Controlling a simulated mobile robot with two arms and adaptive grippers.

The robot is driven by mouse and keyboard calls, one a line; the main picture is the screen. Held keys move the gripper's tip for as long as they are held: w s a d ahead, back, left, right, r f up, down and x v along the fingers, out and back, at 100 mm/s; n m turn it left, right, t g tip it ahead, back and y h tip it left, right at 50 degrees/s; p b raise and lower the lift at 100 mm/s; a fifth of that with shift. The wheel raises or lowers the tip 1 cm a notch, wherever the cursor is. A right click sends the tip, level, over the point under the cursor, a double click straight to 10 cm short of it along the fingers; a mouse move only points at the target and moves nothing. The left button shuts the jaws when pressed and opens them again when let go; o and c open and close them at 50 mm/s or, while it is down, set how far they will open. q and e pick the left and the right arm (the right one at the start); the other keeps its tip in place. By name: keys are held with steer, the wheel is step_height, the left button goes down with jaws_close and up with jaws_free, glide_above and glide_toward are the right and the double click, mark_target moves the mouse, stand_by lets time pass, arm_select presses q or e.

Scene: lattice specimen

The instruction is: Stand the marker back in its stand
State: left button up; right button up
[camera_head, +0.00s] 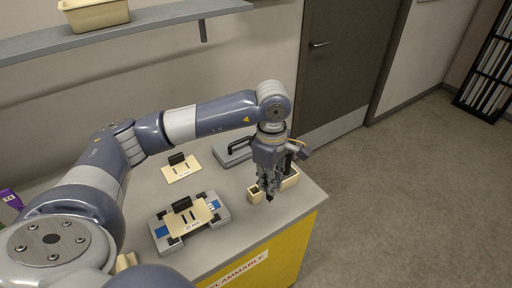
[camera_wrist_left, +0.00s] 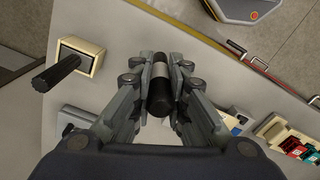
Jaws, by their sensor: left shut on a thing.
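My left gripper (camera_head: 269,193) is over the right part of the bench, pointing down. It is shut on the marker (camera_wrist_left: 160,85), a black cylinder with a silver band between the fingers in the wrist view. A dark tip shows below the fingers in the head view. A beige block (camera_head: 289,183), apparently the stand, is beside and partly behind the gripper. In the wrist view, a beige block (camera_wrist_left: 97,62) with a dark cylinder sticking out lies left of the gripper. My right gripper is not in view.
A grey fixture (camera_head: 222,212) with a labelled beige plate lies left of the gripper. Behind are another beige plate (camera_head: 183,174) and a grey handled case (camera_head: 238,156). The bench's right edge is close. A tray (camera_wrist_left: 268,131) with red and green items shows in the wrist view.

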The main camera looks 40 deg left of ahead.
arm_select(q)
steer(key=w+a+n+p, duration=0.3)
steer(key=w+a+n, duration=0.35)
steer(key=n, duration=0.65)
steer(key=f+b, duration=0.1)
steer(key=s+a+f+b, duration=0.1)
steer(key=f, duration=0.1)
steer(key=s+f+b, duration=0.1)
steer(key=shift+a+f, duration=0.2)
steer(key=shift+a, duration=0.1)
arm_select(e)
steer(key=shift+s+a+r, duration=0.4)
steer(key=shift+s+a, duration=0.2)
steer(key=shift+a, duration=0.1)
arm_select(q)
jaws_close()
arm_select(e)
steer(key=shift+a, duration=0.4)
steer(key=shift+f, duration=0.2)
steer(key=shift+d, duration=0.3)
